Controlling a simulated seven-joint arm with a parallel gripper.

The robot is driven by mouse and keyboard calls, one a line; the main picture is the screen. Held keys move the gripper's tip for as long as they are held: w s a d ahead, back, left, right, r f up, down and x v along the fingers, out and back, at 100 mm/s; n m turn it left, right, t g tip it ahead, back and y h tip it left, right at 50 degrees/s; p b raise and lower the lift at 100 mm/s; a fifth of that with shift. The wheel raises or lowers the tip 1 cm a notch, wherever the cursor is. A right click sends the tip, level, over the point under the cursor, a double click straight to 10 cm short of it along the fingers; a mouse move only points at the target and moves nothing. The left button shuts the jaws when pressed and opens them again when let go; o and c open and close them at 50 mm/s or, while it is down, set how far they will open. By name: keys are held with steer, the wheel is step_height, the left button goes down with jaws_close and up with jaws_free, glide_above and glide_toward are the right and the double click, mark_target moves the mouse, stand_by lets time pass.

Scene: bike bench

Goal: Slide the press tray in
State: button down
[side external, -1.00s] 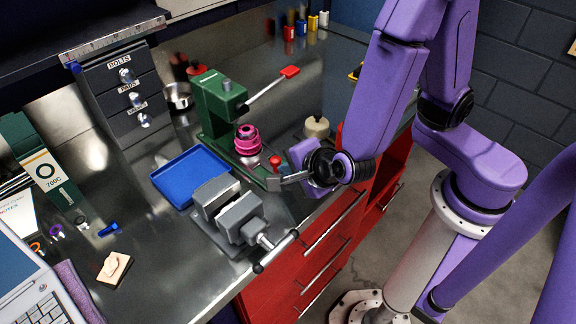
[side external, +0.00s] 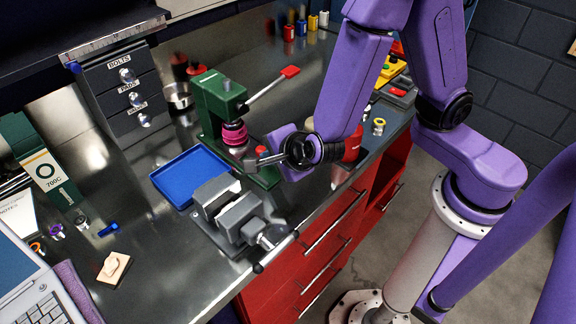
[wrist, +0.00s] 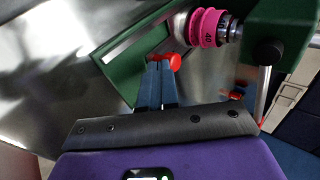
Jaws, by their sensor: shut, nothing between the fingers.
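The green press (side external: 212,103) stands on the bench; its green base (side external: 266,178) extends toward the front. A pink ringed part (side external: 234,133) sits under the press head, and it also shows in the wrist view (wrist: 208,28). The press tray beneath it is mostly hidden by the pink part and my gripper. My gripper (side external: 250,162) is low over the press base.
A blue tray (side external: 188,176) and a grey vise (side external: 232,211) stand left of my gripper. The press lever with its red grip (side external: 290,72) reaches up to the right. A red bottle (side external: 352,146) stands behind my wrist.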

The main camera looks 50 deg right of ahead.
steer(key=shift+w, duration=0.3)
steer(key=shift+d, duration=0.1)
